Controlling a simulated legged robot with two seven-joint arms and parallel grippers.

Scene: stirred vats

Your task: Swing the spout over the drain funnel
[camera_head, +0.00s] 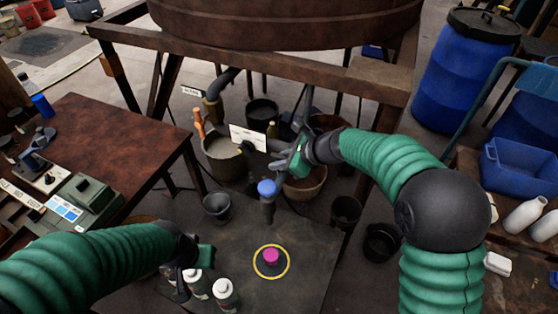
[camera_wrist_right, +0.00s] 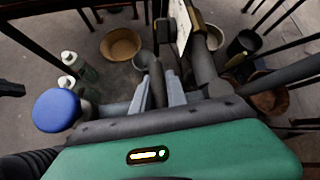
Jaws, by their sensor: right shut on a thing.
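My right gripper (camera_head: 290,160) is under the vat, beside a white sign (camera_head: 248,138). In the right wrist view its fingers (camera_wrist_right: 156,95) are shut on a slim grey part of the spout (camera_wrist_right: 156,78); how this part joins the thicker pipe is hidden. A dark grey cup (camera_head: 217,207), possibly the drain funnel, stands left of the blue-topped post; I cannot tell for sure. The spout's outlet is not clearly visible. My left gripper (camera_head: 190,272) is low on the left near white bottles, apart from the spout; its jaw opening is unclear.
A bucket (camera_head: 222,160) and tan bowl (camera_head: 305,182) lie near the gripper. The vat's rusty frame (camera_head: 250,55) is above. Blue barrels (camera_head: 455,85) stand at right.

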